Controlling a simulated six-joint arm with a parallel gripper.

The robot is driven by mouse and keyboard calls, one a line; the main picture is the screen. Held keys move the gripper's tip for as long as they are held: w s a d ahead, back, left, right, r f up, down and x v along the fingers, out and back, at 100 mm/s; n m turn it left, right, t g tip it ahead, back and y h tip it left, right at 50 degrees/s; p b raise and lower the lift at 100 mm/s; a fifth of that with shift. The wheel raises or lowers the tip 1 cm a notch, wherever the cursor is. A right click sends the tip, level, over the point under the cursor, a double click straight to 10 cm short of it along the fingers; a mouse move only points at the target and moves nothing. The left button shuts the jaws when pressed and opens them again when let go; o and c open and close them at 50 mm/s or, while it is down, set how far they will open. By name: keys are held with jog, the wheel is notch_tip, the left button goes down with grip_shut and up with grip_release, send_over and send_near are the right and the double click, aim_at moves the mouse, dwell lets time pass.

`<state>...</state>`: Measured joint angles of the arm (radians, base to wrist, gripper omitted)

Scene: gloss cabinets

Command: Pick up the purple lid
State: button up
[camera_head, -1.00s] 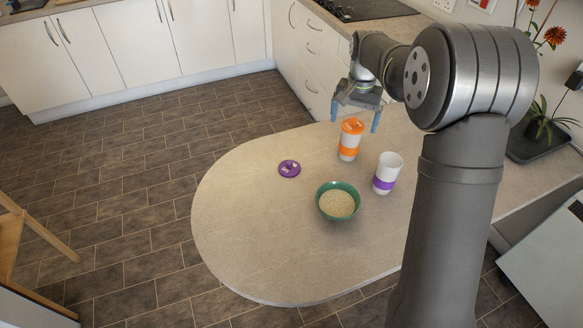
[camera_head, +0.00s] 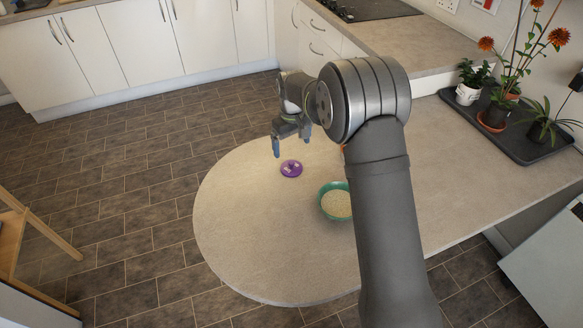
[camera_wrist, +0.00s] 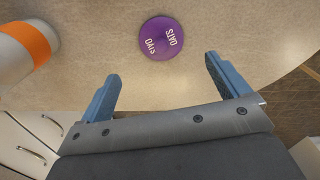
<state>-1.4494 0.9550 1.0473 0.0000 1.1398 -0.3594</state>
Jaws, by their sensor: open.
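The purple lid (camera_head: 291,168) lies flat on the table (camera_head: 235,215), near its far left edge. In the wrist view the lid (camera_wrist: 161,38) shows white lettering and lies beyond the fingertips, roughly centred between them. My gripper (camera_head: 290,147) is open and empty, above the table just behind the lid in the head view. Both blue fingers of my gripper (camera_wrist: 162,72) show apart in the wrist view. The orange-banded cup (camera_wrist: 32,42) stands left of the lid in the wrist view; my arm hides most of it in the head view.
A green bowl (camera_head: 327,208) of pale grains stands right of and nearer than the lid, partly behind my arm. The white cup with the purple band is hidden. Potted plants on a dark tray (camera_head: 520,135) stand far right. The table's left part is clear.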

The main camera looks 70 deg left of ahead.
aim_at(292, 162)
notch_tip(292, 162, down, 9)
jog(key=shift+s+r, duration=0.1)
jog(key=c, duration=1)
